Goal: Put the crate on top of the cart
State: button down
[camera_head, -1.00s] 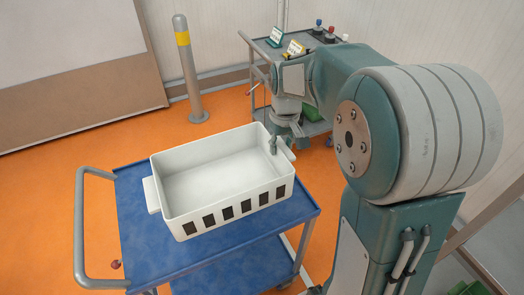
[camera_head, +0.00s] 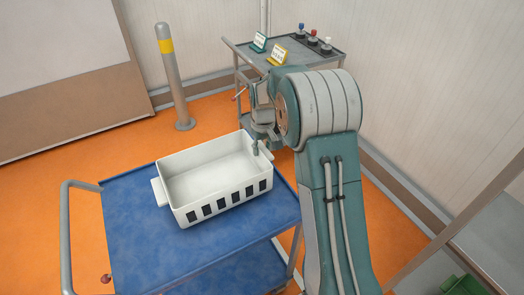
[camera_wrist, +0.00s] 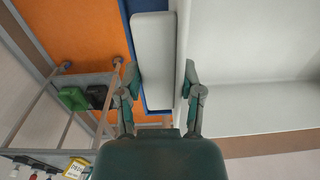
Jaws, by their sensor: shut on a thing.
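The white crate (camera_head: 212,172), empty and with dark slots along its near side, is over the blue top of the cart (camera_head: 150,240), toward its far right part. I cannot tell whether its bottom touches the cart top. My gripper (camera_head: 256,146) is at the crate's right end. In the wrist view my gripper (camera_wrist: 163,92) has its two fingers on either side of the crate's right-end wall and handle (camera_wrist: 152,70), shut on it.
A grey cart (camera_head: 290,48) with small signs and several coloured knobs stands behind. A grey post (camera_head: 173,85) with a yellow band stands at the back left. The blue cart's push handle (camera_head: 66,230) is at its left. Its near top is bare.

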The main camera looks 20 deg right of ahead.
jog(key=shift+f, duration=0.65)
jog(key=shift+c, duration=1.3)
grip_release()
